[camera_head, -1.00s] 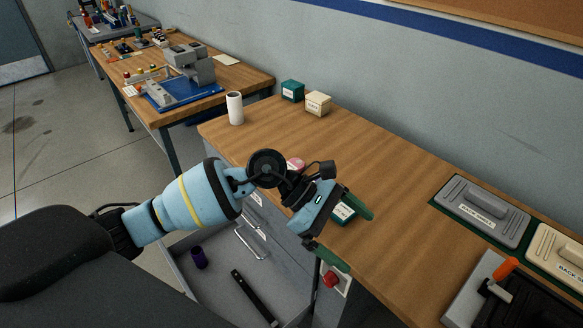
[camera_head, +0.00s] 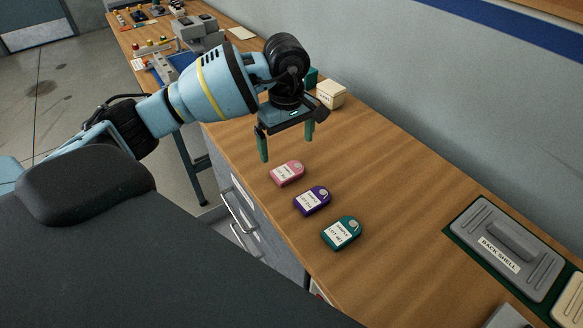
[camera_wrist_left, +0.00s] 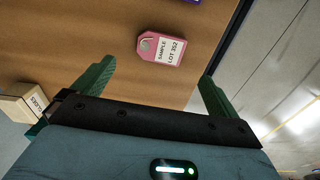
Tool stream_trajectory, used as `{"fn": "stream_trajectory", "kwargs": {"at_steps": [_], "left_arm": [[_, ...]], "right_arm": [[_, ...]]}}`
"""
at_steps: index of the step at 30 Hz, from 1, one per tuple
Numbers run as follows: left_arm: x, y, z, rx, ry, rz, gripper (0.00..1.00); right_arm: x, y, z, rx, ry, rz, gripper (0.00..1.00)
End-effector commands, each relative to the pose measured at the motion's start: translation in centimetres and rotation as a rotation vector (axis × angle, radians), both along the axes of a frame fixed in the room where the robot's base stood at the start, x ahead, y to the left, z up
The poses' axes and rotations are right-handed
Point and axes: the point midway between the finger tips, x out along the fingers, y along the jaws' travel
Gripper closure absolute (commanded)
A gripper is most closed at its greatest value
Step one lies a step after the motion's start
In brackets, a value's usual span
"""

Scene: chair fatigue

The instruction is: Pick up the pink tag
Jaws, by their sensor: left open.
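The pink tag (camera_head: 287,173) lies flat on the wooden bench near its front edge, with a white label and a hole at one end. My right gripper is not in view.
A purple tag (camera_head: 312,201) and a teal tag (camera_head: 341,233) lie in a row beside the pink one. A cream box (camera_head: 331,94) and a teal box stand behind my gripper. A grey back shell (camera_head: 506,246) lies at the right. The bench middle is clear.

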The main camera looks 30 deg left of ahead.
Motion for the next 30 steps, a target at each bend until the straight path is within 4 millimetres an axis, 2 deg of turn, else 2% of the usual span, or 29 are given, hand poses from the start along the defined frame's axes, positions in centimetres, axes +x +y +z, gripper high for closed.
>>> {"fn": "stream_trajectory", "kwargs": {"at_steps": [6,14,19,24,30], "left_arm": [[-0.1,-0.1,-2.1,-0.001,0.003,0.0,0.02],[-0.1,-0.2,-3.1,-0.002,0.003,-0.001,0.02],[-0.2,-0.4,-5.4,-0.002,0.001,0.0,0.02],[-0.2,-0.3,-7.3,-0.002,0.001,0.0,0.02],[-0.2,-0.3,-7.6,-0.001,-0.001,0.0,0.02]], "right_arm": [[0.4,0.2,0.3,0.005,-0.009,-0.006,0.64],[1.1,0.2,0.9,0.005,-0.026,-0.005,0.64],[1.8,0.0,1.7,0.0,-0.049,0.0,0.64],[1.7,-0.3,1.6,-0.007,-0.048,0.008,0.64],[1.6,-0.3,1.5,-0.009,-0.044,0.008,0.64]]}}
